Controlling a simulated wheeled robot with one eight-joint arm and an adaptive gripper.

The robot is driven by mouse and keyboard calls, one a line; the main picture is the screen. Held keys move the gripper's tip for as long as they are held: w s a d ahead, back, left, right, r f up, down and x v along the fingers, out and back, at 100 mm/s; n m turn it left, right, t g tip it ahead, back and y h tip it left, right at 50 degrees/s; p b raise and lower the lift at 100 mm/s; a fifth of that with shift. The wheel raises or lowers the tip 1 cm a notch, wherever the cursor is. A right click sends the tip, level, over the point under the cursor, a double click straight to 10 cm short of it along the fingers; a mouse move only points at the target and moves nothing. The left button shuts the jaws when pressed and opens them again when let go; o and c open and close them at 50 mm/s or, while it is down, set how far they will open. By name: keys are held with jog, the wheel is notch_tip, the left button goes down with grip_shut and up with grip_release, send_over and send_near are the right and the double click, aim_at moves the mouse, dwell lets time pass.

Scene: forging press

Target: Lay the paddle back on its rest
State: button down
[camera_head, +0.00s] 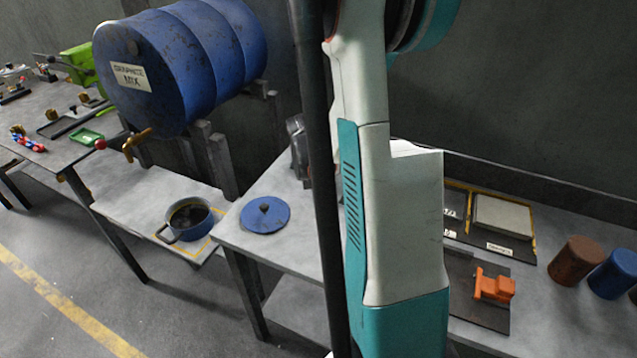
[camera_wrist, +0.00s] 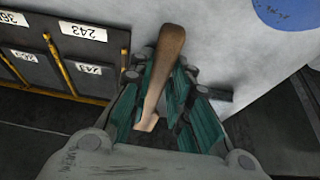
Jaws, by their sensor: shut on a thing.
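The paddle (camera_wrist: 167,58), a light brown wooden piece, shows in the wrist view. It lies between the green-padded fingers of my gripper (camera_wrist: 160,82), which are shut on it. One rounded end points up the picture, and a narrower part runs back toward the palm. The grey table top shows beyond it. A dark bar (camera_wrist: 216,94) sticks out just right of the fingers; I cannot tell whether it belongs to the rest. In the head view my arm hides the gripper and paddle, and I cannot make out the rest there.
A blue lid (camera_head: 265,215) lies on the near table; part of it shows in the wrist view (camera_wrist: 290,8). A blue pot (camera_head: 190,220) stands under the barrel (camera_head: 180,65). Dark labelled trays (camera_wrist: 50,62) lie left of my gripper.

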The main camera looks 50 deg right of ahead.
jog(key=d+f, duration=0.1)
jog(key=d+f+b, duration=0.1)
jog(key=shift+w+d+f+b, duration=0.15)
jog(key=shift+w+f+b, duration=0.15)
jog(key=shift+w, duration=0.05)
jog(key=shift+f+b, duration=0.5)
jog(key=shift+f, duration=0.05)
jog(key=shift+f+b, duration=0.5)
jog(key=shift+b, duration=0.05)
dwell(0.8)
jog(key=c, duration=1.4)
grip_release()
jog(key=shift+r, duration=0.1)
jog(key=v, duration=1.2)
